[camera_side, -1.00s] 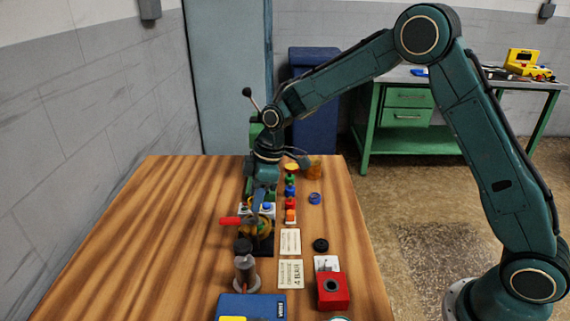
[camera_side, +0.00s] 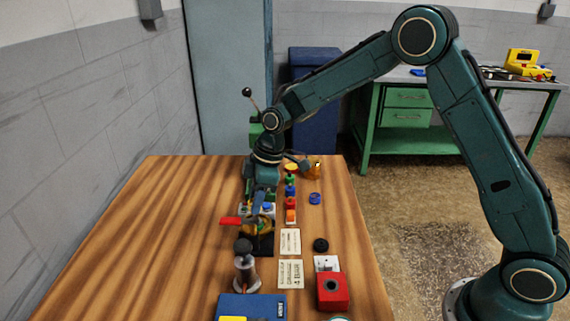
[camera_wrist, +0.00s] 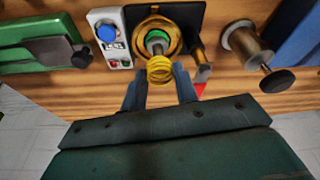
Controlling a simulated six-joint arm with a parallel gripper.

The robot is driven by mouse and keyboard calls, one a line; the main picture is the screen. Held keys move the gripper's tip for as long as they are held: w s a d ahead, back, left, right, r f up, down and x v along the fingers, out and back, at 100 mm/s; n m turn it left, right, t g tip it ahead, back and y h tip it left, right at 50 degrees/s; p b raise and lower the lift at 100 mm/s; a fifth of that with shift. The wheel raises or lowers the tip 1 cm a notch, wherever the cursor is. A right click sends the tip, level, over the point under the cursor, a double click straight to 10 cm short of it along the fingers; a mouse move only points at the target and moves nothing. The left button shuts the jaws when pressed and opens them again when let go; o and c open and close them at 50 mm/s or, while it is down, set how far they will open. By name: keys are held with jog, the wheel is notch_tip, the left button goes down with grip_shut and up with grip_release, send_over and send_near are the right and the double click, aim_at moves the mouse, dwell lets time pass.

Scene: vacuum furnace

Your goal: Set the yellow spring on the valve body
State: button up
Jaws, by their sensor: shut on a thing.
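The yellow spring (camera_wrist: 160,70) is a coil held between the fingertips of my gripper (camera_wrist: 160,80) in the wrist view. The brass valve body (camera_wrist: 153,31), round with a green ring inside, sits on a black plate just beyond the spring in that view. The spring overlaps the valve body's near rim in the picture; I cannot tell whether they touch. In the side view my gripper (camera_side: 260,203) is low over the valve body (camera_side: 261,228), and I cannot make out the spring there.
A red handle (camera_side: 231,221) sticks out left of the valve body. A control box with a blue button (camera_wrist: 107,33) stands beside it. A grey cylinder with a black knob (camera_side: 245,270) and a blue box (camera_side: 252,306) are nearer the camera. The table's left side is clear.

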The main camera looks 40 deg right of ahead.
jog(key=shift+f, duration=2)
dwell(1.5)
jog(key=o, duration=1.3)
jog(key=shift+o, duration=0.6)
jog(key=shift+s+a, duration=0.1)
jog(key=shift+r, duration=0.15)
jog(key=shift+a+r, duration=0.1)
jog(key=shift+r, duration=1.85)
jog(key=shift+w+v, duration=0.1)
jog(key=shift+v, duration=0.75)
jog(key=shift+w+v, duration=0.15)
jog(key=shift+v, duration=0.7)
jog(key=shift+a+r, duration=0.1)
jog(key=shift+a, duration=0.05)
